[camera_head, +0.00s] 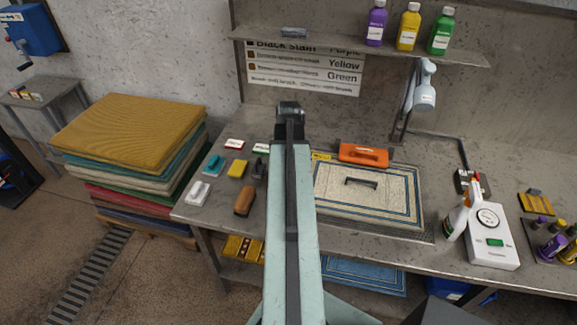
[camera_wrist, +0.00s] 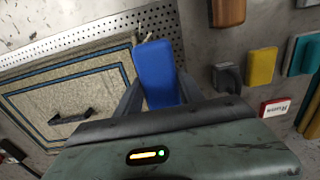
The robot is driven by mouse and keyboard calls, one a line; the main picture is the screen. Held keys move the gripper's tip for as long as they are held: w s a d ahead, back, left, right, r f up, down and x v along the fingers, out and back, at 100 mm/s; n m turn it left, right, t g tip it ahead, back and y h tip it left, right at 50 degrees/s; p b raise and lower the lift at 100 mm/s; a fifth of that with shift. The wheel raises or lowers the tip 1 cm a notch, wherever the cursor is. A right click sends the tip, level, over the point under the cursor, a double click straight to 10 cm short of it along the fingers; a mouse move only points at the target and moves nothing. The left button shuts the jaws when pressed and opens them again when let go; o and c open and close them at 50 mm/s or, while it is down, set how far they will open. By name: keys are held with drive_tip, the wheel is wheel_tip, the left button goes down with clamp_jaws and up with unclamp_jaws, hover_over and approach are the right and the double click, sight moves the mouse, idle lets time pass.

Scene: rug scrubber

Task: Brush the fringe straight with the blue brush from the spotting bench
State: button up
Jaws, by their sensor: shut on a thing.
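The blue brush (camera_wrist: 157,75) is between the two dark fingers of my gripper (camera_wrist: 155,95), which is shut on it, in the wrist view. In the head view my arm hides the brush and the fingers. The cream rug with blue border lines (camera_head: 335,205) lies flat on the spotting bench (camera_head: 420,150). It also shows at the left of the wrist view (camera_wrist: 50,90), beside the held brush. I cannot make out the strands of its fringe. Whether the brush touches anything below is not clear.
A black handle-shaped thing (camera_head: 361,183) lies on the rug, and an orange tool (camera_head: 363,153) lies at its far edge. Several brushes and blocks, one yellow (camera_head: 237,168) and one brown (camera_head: 244,202), lie left of my arm. A white spray bottle (camera_head: 460,215) and white device (camera_head: 490,240) stand right.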

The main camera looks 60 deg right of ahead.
drive_tip(key=shift+d+r, duration=0.15)
drive_tip(key=shift+d, duration=0.5)
drive_tip(key=shift+a+f+b, duration=0.2)
drive_tip(key=shift+f+b, duration=0.15)
drive_tip(key=shift+b, duration=0.05)
wheel_tip(320, 180, down, 4)
drive_tip(key=b, duration=0.3)
drive_tip(key=shift+s+r, duration=0.1)
drive_tip(key=shift+r, duration=0.2)
